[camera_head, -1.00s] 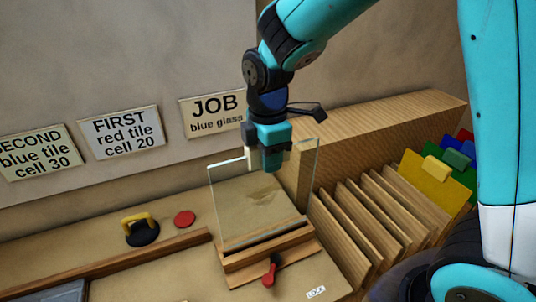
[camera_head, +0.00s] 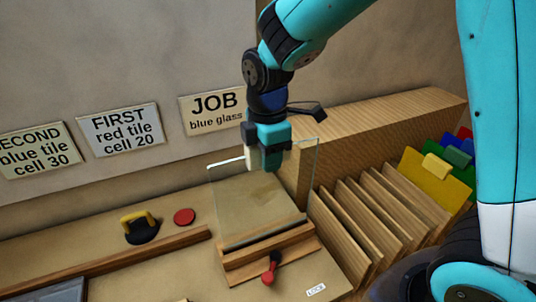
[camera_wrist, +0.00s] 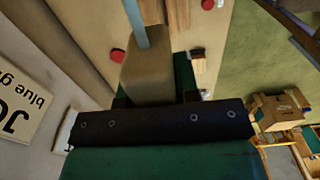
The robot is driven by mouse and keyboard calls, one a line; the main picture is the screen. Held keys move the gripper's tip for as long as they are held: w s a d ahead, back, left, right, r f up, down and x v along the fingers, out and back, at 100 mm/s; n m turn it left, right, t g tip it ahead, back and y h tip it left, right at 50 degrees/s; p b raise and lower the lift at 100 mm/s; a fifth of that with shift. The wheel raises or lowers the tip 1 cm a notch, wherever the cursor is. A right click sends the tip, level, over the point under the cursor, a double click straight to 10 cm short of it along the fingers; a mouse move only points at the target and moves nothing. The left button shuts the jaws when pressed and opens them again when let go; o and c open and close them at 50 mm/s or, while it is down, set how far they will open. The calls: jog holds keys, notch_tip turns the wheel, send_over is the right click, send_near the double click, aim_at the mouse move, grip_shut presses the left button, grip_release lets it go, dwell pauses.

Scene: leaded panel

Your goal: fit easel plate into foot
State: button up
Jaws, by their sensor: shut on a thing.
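The easel plate (camera_head: 240,205) is a clear, nearly colourless pane with thin pale edges. In the head view it stands roughly upright, its lower edge at the wooden foot (camera_head: 270,262). I cannot tell whether that edge is in a groove or just above or behind it. My gripper (camera_head: 265,162) is shut on the plate at the middle of its top edge. In the wrist view my gripper (camera_wrist: 148,60) covers much of the middle, and the plate (camera_wrist: 135,18) shows edge-on as a thin blue-grey strip. A red-handled lever (camera_head: 270,270) sits at the foot's front.
A wooden rack (camera_head: 365,215) with several upright slats stands right of the foot, with coloured tiles (camera_head: 435,180) beyond. A black suction cup with yellow handle (camera_head: 141,228) and a red disc (camera_head: 184,216) lie left. A LOCK label (camera_head: 316,291) is in front. Signs hang behind.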

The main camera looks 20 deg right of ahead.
notch_tip(320, 180, down, 6)
jog(key=b, duration=0.4)
dwell(3.4)
jog(key=o, duration=1.1)
notch_tip(320, 180, up, 17)
jog(key=shift+r+b, duration=0.2)
jog(key=shift+b, duration=0.95)
jog(key=s+a+f+m+y, duration=0.2)
jog(key=s+f+m, duration=0.3)
jog(key=s, duration=0.4)
jog(key=s+a+f+m+y+b, duration=0.1)
jog(key=s+a+f+m+y, duration=0.1)
jog(key=s+f+m, duration=0.3)
jog(key=s+m, duration=0.1)
jog(key=s, duration=0.3)
jog(key=shift+s+a+f, duration=0.2)
jog(key=shift+s+a, duration=0.05)
jog(key=shift+a, duration=0.05)
